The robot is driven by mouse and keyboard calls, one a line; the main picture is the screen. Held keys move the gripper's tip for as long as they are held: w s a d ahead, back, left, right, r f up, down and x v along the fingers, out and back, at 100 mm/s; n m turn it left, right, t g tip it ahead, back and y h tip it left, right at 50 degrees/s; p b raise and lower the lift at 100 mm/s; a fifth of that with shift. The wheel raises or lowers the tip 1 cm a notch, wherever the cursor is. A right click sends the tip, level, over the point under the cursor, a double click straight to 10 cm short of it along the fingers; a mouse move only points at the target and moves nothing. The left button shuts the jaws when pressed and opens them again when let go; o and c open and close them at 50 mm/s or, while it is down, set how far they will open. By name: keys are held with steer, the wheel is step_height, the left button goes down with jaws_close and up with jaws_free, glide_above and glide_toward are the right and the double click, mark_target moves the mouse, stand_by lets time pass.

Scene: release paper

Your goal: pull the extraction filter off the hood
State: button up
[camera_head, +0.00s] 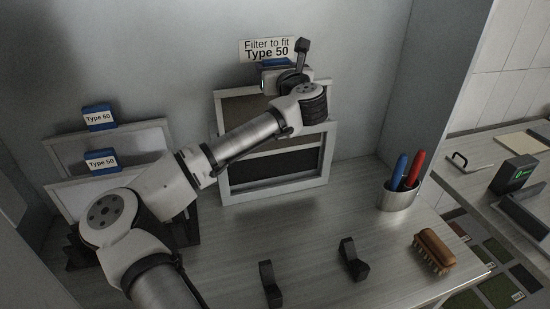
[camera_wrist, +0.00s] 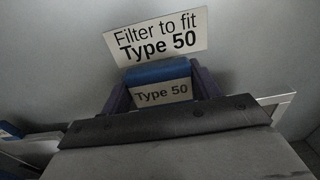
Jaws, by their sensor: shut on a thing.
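My gripper (camera_head: 284,80) is up at the back wall, just under a sign reading "Filter to fit Type 50" (camera_head: 267,48). In the wrist view, its fingers (camera_wrist: 162,88) are shut on the sides of a blue tab marked "Type 50" (camera_wrist: 160,72). This tab tops a light-framed filter panel (camera_head: 238,112), partly covered by my arm. The panel overlaps a pale frame with a dark opening (camera_head: 325,165) at the wall, likely the hood. I cannot tell whether they touch. Two more framed filters lean at the left, with blue tabs marked "Type 60" (camera_head: 99,117) and "Type 50" (camera_head: 102,161).
Two black upright holders (camera_head: 270,283) (camera_head: 353,260) stand on the counter front. A metal cup (camera_head: 397,198) with a blue and a red pen and a wooden brush (camera_head: 434,251) are at the right. The counter's middle is mostly clear.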

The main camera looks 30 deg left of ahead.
steer(key=shift+r, duration=0.25)
steer(key=shift+r, duration=3.45)
